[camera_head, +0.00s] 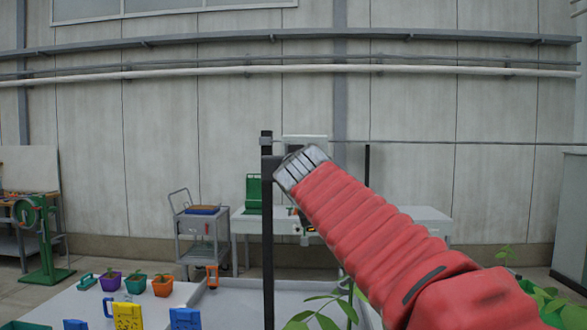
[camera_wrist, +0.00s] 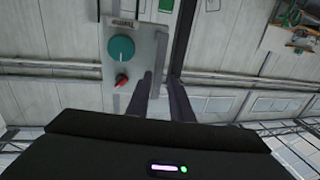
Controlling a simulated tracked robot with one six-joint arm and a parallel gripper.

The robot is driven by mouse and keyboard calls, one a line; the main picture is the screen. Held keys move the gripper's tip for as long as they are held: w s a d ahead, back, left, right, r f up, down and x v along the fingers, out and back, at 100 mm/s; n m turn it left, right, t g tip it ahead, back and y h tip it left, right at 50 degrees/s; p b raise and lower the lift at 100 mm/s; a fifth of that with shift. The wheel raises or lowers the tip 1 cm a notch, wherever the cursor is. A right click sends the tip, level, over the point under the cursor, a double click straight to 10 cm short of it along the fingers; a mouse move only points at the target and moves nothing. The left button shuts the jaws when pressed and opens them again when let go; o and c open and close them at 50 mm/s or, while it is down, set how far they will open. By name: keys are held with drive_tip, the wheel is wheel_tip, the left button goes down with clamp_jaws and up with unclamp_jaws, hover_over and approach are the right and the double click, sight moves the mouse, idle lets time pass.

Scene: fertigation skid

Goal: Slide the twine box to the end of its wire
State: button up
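A pale grey box (camera_head: 305,140) shows behind the end of my arm in the head view, beside a dark upright post (camera_head: 267,230). A thin wire (camera_head: 460,142) runs level from the box to the right. In the wrist view a grey box (camera_wrist: 148,45) with a teal knob and a red knob lies just beyond my fingers. A dark bar (camera_wrist: 184,35) is close to the right finger. The arm hides the gripper in the head view.
A second dark post (camera_head: 367,165) stands to the right. Below are a grey bench (camera_head: 240,300) with small plant pots (camera_head: 162,286) and blue and yellow items (camera_head: 128,316). Leafy plants (camera_head: 325,315) rise at the lower middle. A cart (camera_head: 203,235) stands behind.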

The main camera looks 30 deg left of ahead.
drive_tip(key=v, duration=0.9)
drive_tip(key=shift+s, duration=0.25)
idle(0.4)
